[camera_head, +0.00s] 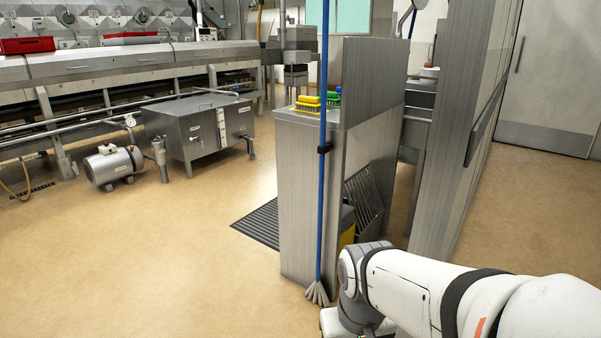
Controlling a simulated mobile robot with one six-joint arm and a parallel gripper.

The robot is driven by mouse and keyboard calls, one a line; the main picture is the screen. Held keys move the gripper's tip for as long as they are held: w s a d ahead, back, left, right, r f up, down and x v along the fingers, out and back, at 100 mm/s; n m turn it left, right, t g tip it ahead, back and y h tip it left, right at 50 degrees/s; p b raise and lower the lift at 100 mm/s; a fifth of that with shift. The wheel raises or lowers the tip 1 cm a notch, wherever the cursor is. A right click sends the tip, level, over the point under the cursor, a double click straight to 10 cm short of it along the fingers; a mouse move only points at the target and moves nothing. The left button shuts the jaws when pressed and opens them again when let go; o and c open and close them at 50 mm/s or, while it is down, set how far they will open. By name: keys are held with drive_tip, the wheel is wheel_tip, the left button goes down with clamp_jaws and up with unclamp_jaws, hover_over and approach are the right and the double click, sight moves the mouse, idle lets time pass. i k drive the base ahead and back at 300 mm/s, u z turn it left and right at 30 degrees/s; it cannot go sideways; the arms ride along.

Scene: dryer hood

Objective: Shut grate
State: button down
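A slatted metal grate (367,198) stands tilted behind the steel cabinet and its side panel. Its lower part and its hinge side are hidden, so I cannot tell how it is attached. A dark ribbed grate section (258,223) lies flat on the floor left of the cabinet; I cannot tell whether the two belong together. My white arm comes in from the lower right and bends down at the bottom edge, in front of the tilted grate. My gripper is below the frame and does not show.
The steel cabinet (300,220) carries brushes (308,103). A blue-handled mop (322,180) leans on its front. Something yellow (347,236) is half hidden behind it. A tall steel panel (455,130) stands at right. The floor at left is open up to a motor (112,165).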

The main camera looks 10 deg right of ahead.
sight(363, 230)
drive_tip(key=u, duration=0.25)
drive_tip(key=i, duration=1.2)
drive_tip(key=z, duration=0.4)
drive_tip(key=i, duration=0.9)
drive_tip(key=z, duration=0.7)
drive_tip(key=k, duration=0.9)
drive_tip(key=z, duration=0.15)
drive_tip(key=i, duration=0.9)
drive_tip(key=u, duration=0.1)
